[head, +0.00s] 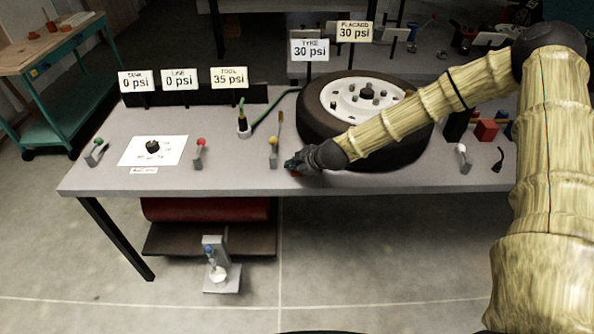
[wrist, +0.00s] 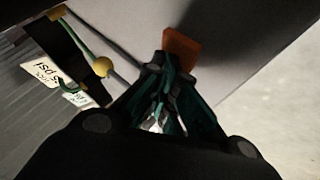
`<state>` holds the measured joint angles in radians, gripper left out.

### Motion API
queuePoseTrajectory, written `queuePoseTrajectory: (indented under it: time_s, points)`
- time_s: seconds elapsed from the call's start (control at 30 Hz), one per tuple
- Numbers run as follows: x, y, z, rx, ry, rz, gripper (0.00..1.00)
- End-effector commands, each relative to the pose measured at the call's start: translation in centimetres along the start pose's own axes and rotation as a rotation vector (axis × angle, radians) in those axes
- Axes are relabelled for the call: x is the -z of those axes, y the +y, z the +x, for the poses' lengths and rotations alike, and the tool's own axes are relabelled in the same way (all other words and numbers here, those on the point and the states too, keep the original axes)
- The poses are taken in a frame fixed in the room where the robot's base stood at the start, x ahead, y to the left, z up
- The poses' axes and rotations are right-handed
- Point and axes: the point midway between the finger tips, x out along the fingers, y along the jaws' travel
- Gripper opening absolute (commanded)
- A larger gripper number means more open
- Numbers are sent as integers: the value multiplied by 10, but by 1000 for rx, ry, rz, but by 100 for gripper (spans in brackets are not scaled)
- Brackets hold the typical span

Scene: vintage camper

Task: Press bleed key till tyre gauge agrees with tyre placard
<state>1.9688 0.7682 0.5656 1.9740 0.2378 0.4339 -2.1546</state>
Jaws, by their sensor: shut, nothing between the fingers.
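The tyre gauge card (head: 309,49) reads 30 psi. The tyre placard card (head: 354,32) also reads 30 psi. The tyre (head: 318,122) with its white wheel lies flat on the bench behind my gripper. My gripper (head: 292,163) is shut and empty, low at the bench's front edge. A small red-orange key (head: 294,174), apparently the bleed key, is mostly hidden under it. In the wrist view the orange key (wrist: 181,46) stands right at the shut fingertips (wrist: 166,66); I cannot tell whether they touch it or whether it is pressed down.
The tank (head: 138,81) and line (head: 180,80) cards read 0 psi, and the tool card (head: 229,77) reads 35 psi. A yellow-knobbed lever (head: 273,146) stands just left of my gripper. A red-knobbed lever (head: 200,148) and a white-knobbed lever (head: 463,155) stand farther away.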

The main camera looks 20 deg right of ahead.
Motion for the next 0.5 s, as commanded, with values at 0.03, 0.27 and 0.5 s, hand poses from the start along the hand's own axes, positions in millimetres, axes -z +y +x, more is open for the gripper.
queuePoseTrajectory:
  time_s: [0.03,0.27,0.5]
  points:
    - [-1,0,0,1,-1,0,0]
    - [1,2,-2,0,-1,0,0]
    - [7,8,-10,0,-1,-1,0]
